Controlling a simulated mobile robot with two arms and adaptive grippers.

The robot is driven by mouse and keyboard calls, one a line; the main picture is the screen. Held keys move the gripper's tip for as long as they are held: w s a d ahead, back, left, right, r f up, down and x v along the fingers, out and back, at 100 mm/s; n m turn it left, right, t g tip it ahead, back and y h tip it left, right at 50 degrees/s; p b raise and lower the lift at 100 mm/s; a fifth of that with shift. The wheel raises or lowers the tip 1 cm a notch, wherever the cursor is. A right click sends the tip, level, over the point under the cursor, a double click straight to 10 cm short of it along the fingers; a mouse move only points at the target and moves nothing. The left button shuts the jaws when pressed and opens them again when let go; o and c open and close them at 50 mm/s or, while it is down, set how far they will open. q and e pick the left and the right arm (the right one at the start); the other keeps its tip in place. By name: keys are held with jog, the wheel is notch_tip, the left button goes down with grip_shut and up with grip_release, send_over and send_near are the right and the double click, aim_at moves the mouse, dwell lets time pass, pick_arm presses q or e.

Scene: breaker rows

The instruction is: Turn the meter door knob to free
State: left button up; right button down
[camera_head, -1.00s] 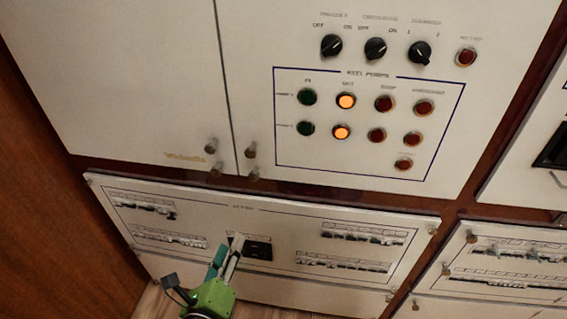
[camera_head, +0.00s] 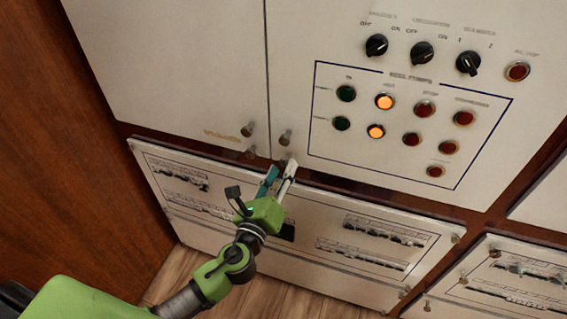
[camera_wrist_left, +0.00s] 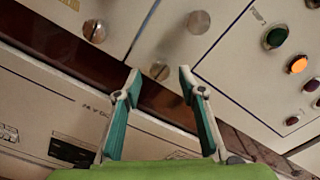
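Round metal knobs sit at the lower corners of two white doors, beside their seam. The left door's knob (camera_head: 248,129) and the right door's knob (camera_head: 285,137) show in both views. In the left wrist view, another round knob (camera_wrist_left: 159,71) sits lower, near the right door's bottom edge. I cannot tell which is the meter door knob. My left gripper (camera_head: 281,167) is open and empty, just below the right door's knobs. In the left wrist view its fingertips (camera_wrist_left: 160,79) lie either side of the lower knob in the picture; contact is not visible. My right gripper is not in view.
A breaker panel (camera_head: 215,228) lies below the doors, partly behind my left gripper. A dark red-brown rail (camera_wrist_left: 60,48) runs between doors and panel. The right door carries black rotary switches (camera_head: 422,53) and lit orange buttons (camera_head: 385,102). A wooden wall (camera_head: 70,150) stands at left.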

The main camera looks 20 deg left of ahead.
pick_arm(q)
jog(key=shift+w, duration=1.05)
grip_shut()
